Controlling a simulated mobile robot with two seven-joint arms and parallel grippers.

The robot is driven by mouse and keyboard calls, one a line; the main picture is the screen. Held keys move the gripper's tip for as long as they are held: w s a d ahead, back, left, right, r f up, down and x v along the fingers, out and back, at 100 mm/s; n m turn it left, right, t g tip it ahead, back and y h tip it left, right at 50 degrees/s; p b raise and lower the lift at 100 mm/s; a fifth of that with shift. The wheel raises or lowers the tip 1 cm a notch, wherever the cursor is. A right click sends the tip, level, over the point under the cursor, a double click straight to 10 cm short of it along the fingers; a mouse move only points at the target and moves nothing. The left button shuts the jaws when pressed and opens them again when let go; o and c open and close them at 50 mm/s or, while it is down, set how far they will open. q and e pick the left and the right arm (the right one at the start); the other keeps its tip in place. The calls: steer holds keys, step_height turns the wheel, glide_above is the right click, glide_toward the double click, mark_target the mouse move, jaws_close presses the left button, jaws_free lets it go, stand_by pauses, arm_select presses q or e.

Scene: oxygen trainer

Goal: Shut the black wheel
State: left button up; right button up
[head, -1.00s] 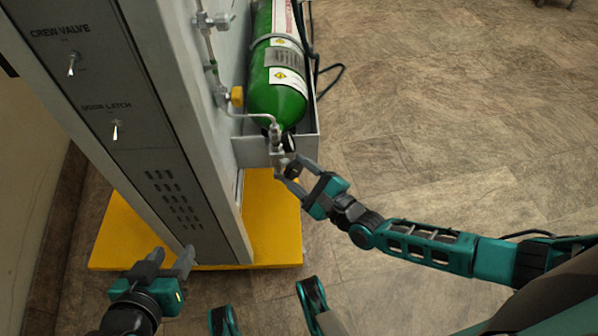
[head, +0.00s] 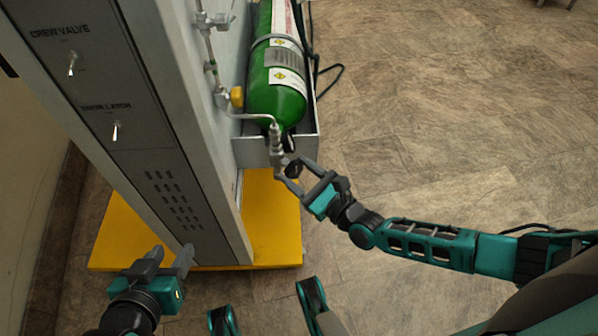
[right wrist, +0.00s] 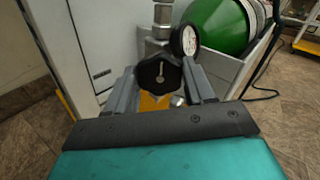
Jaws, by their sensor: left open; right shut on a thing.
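The black wheel (right wrist: 158,74) is a dark knob with a light mark on its face, seen in the right wrist view between the two fingers of my right gripper (right wrist: 160,88). In the head view my right gripper (head: 293,172) is at the valve below the green cylinder, with the wheel (head: 293,170) small and partly hidden between its fingers. My right gripper is shut on the wheel. A round gauge (right wrist: 185,39) sits just behind the wheel, to its right. My left gripper (head: 172,257) is open and empty by the cabinet's lower corner.
The green cylinder (head: 272,98) lies in a grey bracket (head: 248,152) beside the tall grey cabinet (head: 160,150). A thin metal pipe (head: 245,116) runs from cabinet to valve. The yellow base (head: 272,220) juts out below. The tiled floor at right is clear.

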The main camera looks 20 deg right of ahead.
arm_select(q)
steer(key=shift+s+f, duration=0.1)
arm_select(e)
steer(key=o, duration=1)
steer(key=shift+o, duration=0.2)
arm_select(q)
steer(key=shift+a+r+p, duration=0.35)
steer(key=shift+r+p, duration=0.05)
steer(key=shift+p, duration=0.6)
arm_select(e)
steer(key=v, duration=1.3)
arm_select(q)
steer(key=shift+s+d, duration=0.1)
steer(key=shift+s, duration=0.05)
